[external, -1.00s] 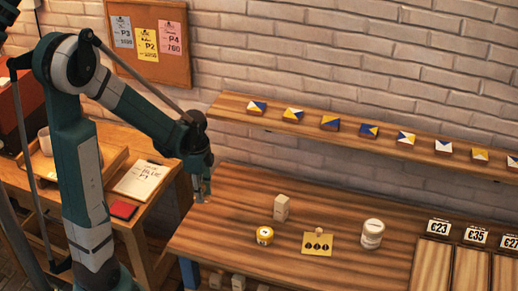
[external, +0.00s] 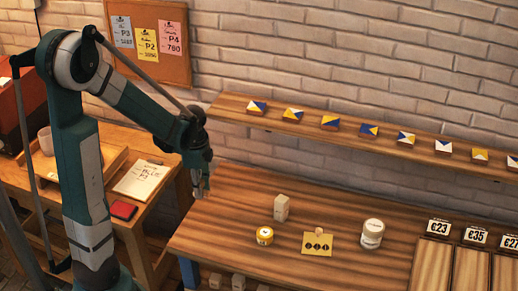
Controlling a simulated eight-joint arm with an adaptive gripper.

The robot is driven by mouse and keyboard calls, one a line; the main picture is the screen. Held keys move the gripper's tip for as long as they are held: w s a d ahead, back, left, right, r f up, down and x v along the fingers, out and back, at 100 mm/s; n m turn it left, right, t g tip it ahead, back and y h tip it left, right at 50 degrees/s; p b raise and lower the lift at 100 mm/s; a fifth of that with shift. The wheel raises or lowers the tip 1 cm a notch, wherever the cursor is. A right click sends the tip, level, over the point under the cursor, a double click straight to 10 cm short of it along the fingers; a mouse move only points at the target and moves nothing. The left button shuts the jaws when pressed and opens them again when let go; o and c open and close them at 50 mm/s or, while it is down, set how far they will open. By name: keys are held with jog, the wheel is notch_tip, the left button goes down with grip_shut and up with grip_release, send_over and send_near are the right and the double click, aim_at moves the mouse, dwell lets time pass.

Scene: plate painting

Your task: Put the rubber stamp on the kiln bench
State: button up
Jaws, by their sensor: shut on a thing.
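My gripper (external: 201,190) hangs over the left end of the long wooden table, fingers pointing down. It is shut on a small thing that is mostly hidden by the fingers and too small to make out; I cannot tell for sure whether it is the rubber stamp. No other thing in view is clearly a rubber stamp. The lower wooden bench (external: 170,196) at left, likely the kiln bench, carries a red-sided box (external: 12,112), a tray (external: 112,158) with a pale cup (external: 45,140), a written sheet (external: 142,179) and a red pad (external: 123,210).
Price-tagged slots (external: 432,268) lie at right. A shelf (external: 270,121) with several painted tiles runs along the wall.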

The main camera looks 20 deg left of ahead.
jog(key=w+a+r+p, duration=0.4)
jog(key=w+a, duration=0.9)
jog(key=r+p, duration=0.2)
send_over(160, 154)
jog(key=shift+a+f+m, duration=0.1)
jog(key=shift+m, duration=0.3)
jog(key=shift+f, duration=0.15)
jog(key=shift+f, duration=3)
jog(key=shift+f, duration=1.85)
jog(key=shift+f+b, duration=0.15)
jog(key=shift+b, duration=0.2)
